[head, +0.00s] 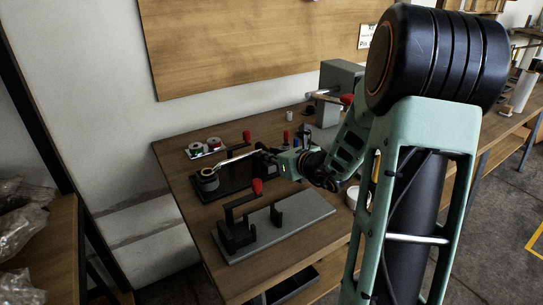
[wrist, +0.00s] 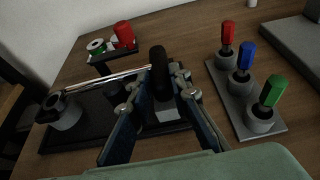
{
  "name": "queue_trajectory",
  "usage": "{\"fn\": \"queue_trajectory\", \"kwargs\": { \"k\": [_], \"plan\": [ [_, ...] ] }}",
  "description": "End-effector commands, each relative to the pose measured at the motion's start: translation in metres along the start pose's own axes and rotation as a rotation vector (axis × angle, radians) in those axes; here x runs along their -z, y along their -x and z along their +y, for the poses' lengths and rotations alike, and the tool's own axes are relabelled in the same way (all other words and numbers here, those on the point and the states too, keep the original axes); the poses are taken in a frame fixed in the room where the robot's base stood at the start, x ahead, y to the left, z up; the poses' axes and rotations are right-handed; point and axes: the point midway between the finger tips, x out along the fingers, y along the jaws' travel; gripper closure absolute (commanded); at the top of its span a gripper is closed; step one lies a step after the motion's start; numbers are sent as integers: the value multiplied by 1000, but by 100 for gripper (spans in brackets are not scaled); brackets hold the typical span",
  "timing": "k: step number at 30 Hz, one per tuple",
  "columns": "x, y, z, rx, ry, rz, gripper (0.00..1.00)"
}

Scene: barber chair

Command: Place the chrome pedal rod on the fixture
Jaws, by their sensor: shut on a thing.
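The chrome pedal rod (head: 239,157) slants across the fixture, a black base (head: 237,190) with a grey round cup (head: 208,182) at its left. In the wrist view the rod (wrist: 112,77) runs from a dark ring-like end at the cup (wrist: 68,115) to a black grip (wrist: 160,72) between my fingers. My gripper (wrist: 161,92) is shut on the rod's black-grip end, above a grey block (wrist: 171,112) on the base (wrist: 95,128). It also shows in the head view (head: 274,156). I cannot tell whether the ring end touches the cup.
A grey plate (head: 305,206) with a black clamp and red handle (head: 257,186) lies in front. A spool tray (head: 207,148) stands behind. In the wrist view, red, blue and green-handled tools stand in a grey holder (wrist: 275,129) at right.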

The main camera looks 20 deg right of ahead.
Motion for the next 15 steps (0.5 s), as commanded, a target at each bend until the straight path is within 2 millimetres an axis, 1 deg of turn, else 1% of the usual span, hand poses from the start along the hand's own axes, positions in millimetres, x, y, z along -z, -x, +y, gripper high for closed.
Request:
{"fn": "queue_trajectory", "kwargs": {
  "k": [1,3,4,8,15],
  "plan": [
    [18,-2,4,-5,-10,30,100],
    [17,-1,4,-6,-11,31,100],
    [19,-1,4,-6,-11,34,80],
    [19,-1,4,-6,-11,35,66],
    [20,-1,3,-4,-11,35,65]
  ]
}}
